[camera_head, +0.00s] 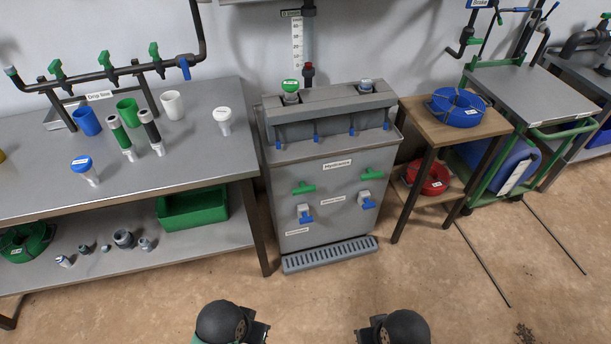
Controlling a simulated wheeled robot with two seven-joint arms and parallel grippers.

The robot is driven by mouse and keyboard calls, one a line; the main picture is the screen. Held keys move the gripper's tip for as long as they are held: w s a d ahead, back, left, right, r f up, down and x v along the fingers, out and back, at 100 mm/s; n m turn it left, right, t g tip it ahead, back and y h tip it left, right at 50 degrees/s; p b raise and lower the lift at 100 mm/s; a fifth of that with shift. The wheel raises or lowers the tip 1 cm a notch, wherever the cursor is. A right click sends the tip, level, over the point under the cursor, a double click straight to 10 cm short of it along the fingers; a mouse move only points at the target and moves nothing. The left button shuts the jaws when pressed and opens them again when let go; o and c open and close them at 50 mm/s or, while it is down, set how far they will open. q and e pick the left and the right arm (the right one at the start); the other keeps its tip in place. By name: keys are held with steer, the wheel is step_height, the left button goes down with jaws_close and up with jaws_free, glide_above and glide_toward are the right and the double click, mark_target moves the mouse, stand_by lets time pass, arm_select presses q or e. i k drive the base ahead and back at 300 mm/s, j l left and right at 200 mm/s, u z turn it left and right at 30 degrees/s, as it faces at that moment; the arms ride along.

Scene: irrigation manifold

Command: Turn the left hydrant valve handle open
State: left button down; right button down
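A grey cabinet (335,158) labelled as hydrants stands in the middle, against the wall. On its front are two green valve handles. The left green handle (304,188) lies roughly horizontal, above a white outlet with a blue part (305,215). The right green handle (372,173) also lies roughly horizontal, above a similar outlet with a blue part (367,202). Dark rounded parts of my two arms show at the bottom edge, well in front of the cabinet and apart from it. No gripper fingers can be made out.
A grey bench (130,170) with cups, sprinkler heads and a pipe rack stands left. A small wooden table (450,125) with a blue hose coil (458,107) stands right of the cabinet, beside a green-framed cart (520,90). A grey floor grate (330,254) lies at the cabinet's foot. The floor in front is clear.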

mark_target(303, 189)
steer(key=k+l+z, duration=0.15)
steer(key=l, duration=0.3)
steer(key=k+l+z, duration=0.15)
steer(key=l, duration=0.35)
steer(key=l+z, duration=0.15)
steer(key=l, duration=0.3)
